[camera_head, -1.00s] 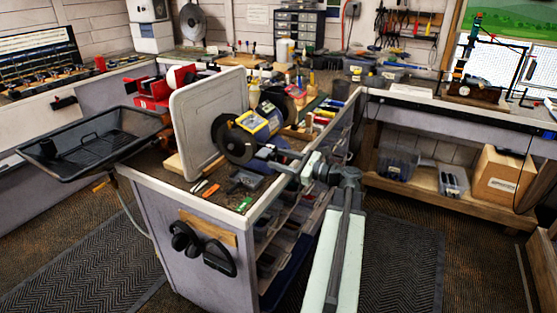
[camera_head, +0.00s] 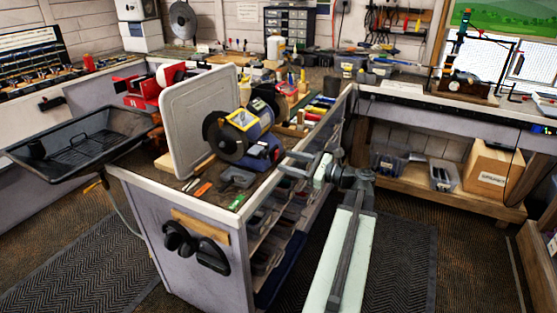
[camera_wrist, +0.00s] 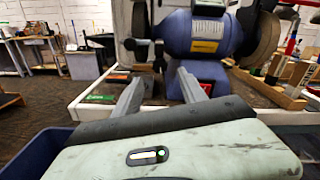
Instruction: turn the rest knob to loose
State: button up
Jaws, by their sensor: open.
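The bench grinder (camera_head: 240,130), blue with dark wheels, stands on the bench; it fills the upper middle of the wrist view (camera_wrist: 197,35). A dark tool-rest bracket (camera_wrist: 150,50) with knob-like parts shows at the grinder's left in the wrist view. I cannot tell for sure which part is the rest knob or how it is turned. My gripper (camera_head: 284,163) is open and empty at the bench's right edge, pointing toward the grinder. In the wrist view its two fingers (camera_wrist: 158,82) are apart, below the bracket, and I see no contact with it.
A large pale panel (camera_head: 199,120) stands left of the grinder. Floor mats (camera_head: 75,250) lie around.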

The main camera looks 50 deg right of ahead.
jog(key=x, duration=0.6)
jog(key=shift+w, duration=0.3)
grip_shut()
